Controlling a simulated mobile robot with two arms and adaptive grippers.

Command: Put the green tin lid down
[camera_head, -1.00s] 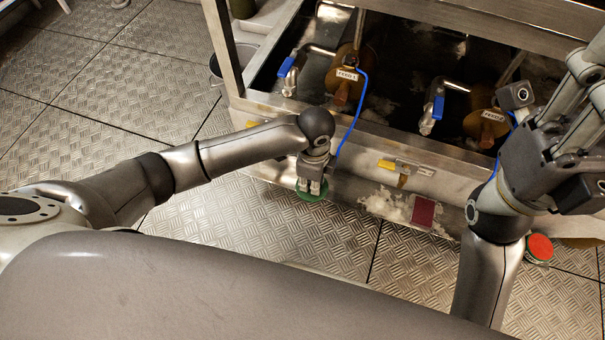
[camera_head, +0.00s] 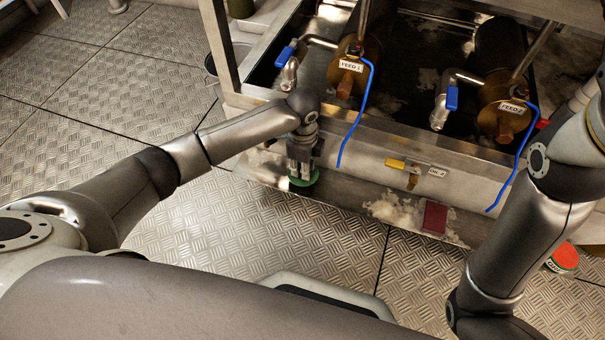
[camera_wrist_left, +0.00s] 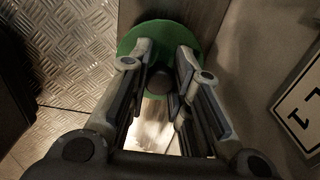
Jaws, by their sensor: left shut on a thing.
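The green tin lid (camera_head: 304,178) is a round disc at the low front ledge of the steel frame in the head view. My left gripper (camera_head: 299,166) points down and is shut on it. In the left wrist view the green lid (camera_wrist_left: 136,38) shows behind my left fingers (camera_wrist_left: 162,78), with a dark round knob (camera_wrist_left: 158,84) between them. The lid lies over or on the metal ledge; I cannot tell whether it touches. My right arm shows at the right of the head view, but its gripper is outside the frame.
The ledge (camera_head: 345,199) carries a dark red block (camera_head: 434,217) and whitish residue to the right. Blue-handled valves and hanging blue hoses (camera_head: 357,125) stand behind. A red-topped tin (camera_head: 565,257) is on the floor at right.

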